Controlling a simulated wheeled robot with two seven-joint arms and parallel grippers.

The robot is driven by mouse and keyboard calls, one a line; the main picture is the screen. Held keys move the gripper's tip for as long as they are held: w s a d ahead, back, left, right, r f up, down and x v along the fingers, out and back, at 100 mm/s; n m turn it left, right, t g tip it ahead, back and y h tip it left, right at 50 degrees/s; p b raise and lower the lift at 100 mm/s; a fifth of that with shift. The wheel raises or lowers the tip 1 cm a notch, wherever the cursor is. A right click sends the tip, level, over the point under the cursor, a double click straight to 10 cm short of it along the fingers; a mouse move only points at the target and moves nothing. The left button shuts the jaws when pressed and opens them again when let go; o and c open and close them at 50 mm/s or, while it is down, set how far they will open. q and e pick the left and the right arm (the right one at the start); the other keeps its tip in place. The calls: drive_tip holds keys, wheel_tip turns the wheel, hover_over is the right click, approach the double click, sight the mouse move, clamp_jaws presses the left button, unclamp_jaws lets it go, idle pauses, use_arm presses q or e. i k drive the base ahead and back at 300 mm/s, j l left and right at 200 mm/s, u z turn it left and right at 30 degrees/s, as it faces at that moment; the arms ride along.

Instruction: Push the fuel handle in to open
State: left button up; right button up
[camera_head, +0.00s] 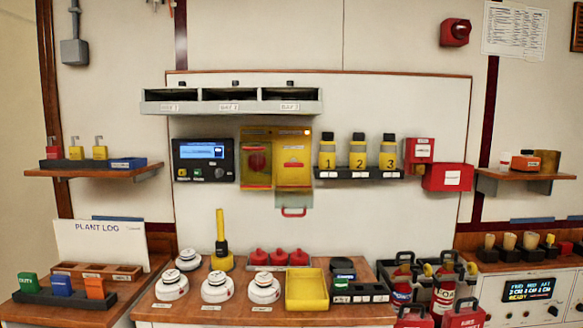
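A red pull handle (293,212) hangs at the lower end of a greenish-grey piece below the right yellow panel (293,177) on the back board. It appears to stand out from the panel; its label is too small to read, so I cannot confirm that it is the fuel handle. The left yellow panel (257,182) holds a round red knob (257,158), seemingly behind a cover. A small amber light (307,132) shows at the right panel's top corner. Neither of my grippers shows in the head view.
A black control unit with a blue screen (203,160) is left of the panels. A shelf with bottles numbered 1, 2 and 3 (357,160) is to the right.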

sight(293, 165)
drive_tip(key=i+j, duration=0.45)
drive_tip(key=j, duration=0.3)
drive_tip(key=i+j+z, duration=0.1)
drive_tip(key=i+j, duration=0.35)
drive_tip(key=j, duration=0.3)
drive_tip(key=i+j, duration=0.25)
drive_tip(key=j, duration=0.15)
